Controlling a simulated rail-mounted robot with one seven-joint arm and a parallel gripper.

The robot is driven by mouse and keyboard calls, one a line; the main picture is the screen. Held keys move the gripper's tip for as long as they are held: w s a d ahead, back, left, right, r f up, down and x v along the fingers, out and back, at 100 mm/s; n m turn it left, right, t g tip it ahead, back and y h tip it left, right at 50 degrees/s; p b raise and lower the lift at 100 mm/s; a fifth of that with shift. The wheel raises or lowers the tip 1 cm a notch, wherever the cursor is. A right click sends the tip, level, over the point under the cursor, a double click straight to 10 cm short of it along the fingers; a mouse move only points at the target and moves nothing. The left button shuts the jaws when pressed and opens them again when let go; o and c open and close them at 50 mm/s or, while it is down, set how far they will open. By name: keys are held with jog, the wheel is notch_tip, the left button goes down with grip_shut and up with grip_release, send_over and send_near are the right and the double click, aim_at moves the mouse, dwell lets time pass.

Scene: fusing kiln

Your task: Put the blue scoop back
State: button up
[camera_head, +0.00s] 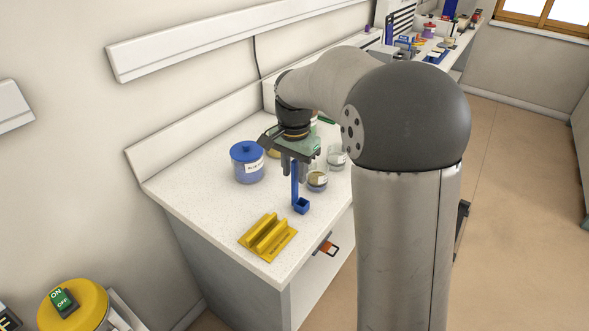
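The blue scoop (301,206) hangs under my gripper (296,170), with its handle upright between the fingers and its square bowl at the bottom. My gripper points down and looks shut on the top of the handle. The bowl is over the white counter, close to its surface; I cannot tell whether it touches. A yellow holder (268,237) with raised ridges lies on the counter nearer the camera, to the left of and below the scoop in the picture, and looks empty. A jar of blue material with a blue lid (247,161) stands left of my gripper.
Glass jars (318,179) stand close to the right of and behind my gripper, one of them (337,156) farther back. My arm hides part of the counter (205,196). A wall ledge borders its back. A yellow round device (75,303) is at lower left.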

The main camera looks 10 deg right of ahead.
notch_tip(320, 180, up, 12)
jog(key=shift+r, duration=0.1)
jog(key=s+f+n, duration=0.5)
jog(key=s+f, duration=0.3)
jog(key=s, duration=0.5)
jog(key=s+f+n, duration=0.5)
jog(key=s+f, duration=0.2)
jog(key=s, duration=0.7)
jog(key=shift+s+d+f, duration=0.2)
jog(key=shift+f, duration=0.2)
